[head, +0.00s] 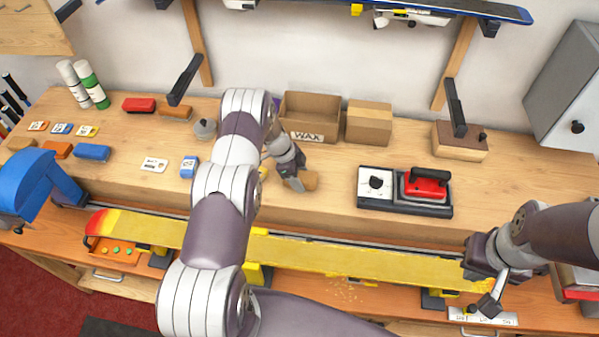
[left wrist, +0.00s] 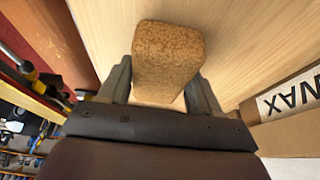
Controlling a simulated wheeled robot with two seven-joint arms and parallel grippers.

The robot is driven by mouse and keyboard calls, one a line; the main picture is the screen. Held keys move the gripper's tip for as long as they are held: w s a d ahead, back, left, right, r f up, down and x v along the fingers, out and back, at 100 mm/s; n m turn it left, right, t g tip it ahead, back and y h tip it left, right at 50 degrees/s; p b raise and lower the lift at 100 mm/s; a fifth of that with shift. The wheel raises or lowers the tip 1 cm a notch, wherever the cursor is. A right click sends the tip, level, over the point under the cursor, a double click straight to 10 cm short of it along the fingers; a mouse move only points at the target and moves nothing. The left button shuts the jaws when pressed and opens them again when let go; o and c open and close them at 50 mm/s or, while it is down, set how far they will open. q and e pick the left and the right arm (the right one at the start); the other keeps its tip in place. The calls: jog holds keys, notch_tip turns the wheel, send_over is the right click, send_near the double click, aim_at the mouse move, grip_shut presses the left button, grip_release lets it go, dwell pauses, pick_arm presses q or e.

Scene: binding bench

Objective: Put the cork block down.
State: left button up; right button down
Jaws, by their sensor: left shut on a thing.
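The cork block (head: 309,180) is a small brown piece near the middle of the bench, in front of the WAX box. My left gripper (head: 297,183) is shut on it. In the left wrist view the cork block (left wrist: 168,58) sits between the two fingers (left wrist: 160,88), with pale bench wood behind it. I cannot tell whether the block touches the bench top. My right gripper (head: 489,305) is at the lower right, by the right end of the yellow ski; its finger gap is too small to make out.
The open WAX box (head: 311,116) and a closed carton (head: 369,122) stand behind. A red waxing iron (head: 427,184) on its dark base is to the right. The yellow ski (head: 350,263) runs along the front. Bare bench (head: 335,190) lies between block and iron.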

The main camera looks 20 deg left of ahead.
pick_arm(q)
jog(key=shift+f, duration=0.15)
jog(key=shift+f+b, duration=0.2)
jog(key=shift+b, duration=0.25)
jog(key=o, duration=1.1)
jog(key=shift+r, duration=0.1)
